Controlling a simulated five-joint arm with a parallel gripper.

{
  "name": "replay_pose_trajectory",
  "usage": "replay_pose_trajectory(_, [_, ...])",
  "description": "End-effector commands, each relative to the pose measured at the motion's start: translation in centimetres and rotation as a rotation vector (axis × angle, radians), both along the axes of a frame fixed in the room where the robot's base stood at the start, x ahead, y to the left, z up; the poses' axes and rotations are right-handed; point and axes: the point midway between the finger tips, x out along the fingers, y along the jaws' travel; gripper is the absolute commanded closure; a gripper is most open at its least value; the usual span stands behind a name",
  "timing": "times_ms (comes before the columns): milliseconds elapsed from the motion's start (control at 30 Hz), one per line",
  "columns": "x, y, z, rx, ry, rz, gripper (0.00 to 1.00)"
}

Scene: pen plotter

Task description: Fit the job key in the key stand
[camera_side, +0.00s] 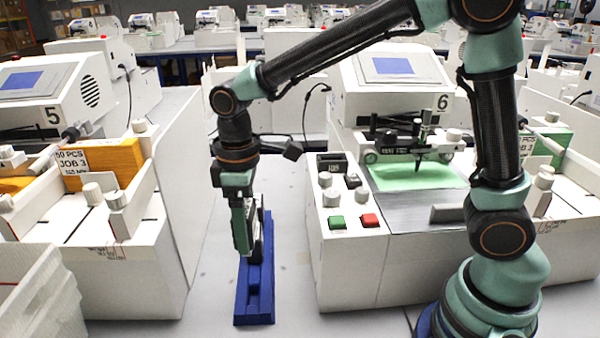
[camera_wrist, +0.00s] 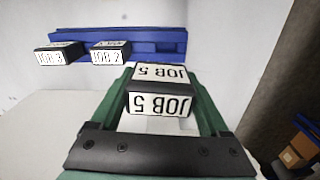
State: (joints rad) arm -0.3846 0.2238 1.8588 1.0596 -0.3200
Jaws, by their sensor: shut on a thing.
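My gripper (camera_side: 247,252) points down over the long blue key stand (camera_side: 255,302) on the white table, between the two machines. In the wrist view, the green fingers of my gripper (camera_wrist: 160,84) are shut on a black job key (camera_wrist: 160,103) with white labels reading JOB 5. The blue stand (camera_wrist: 155,40) lies beyond it in that view. Two other black keys, a left one (camera_wrist: 57,54) and a right one (camera_wrist: 110,54), are at the stand; their numbers are hard to read. The held key appears apart from the stand. In the side view my fingers mostly hide it.
Plotter 6 (camera_side: 395,100) stands to the right, with a green button (camera_side: 337,222) and a red button (camera_side: 370,220). Machine 5 (camera_side: 50,90) and its white side panel (camera_side: 190,190) stand to the left. The table in front of the stand is clear.

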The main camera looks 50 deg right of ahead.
Motion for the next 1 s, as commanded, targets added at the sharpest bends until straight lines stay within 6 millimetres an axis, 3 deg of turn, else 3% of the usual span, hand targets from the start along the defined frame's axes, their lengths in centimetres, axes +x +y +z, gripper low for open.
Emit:
replay_pose_trajectory(200, [-1.1, 1.1, -1.5, 0.0, 0.0, 0.084, 0.75])
replay_pose_trajectory(1000, [-1.0, 1.0, -8.1, 0.0, 0.002, 0.081, 0.75])
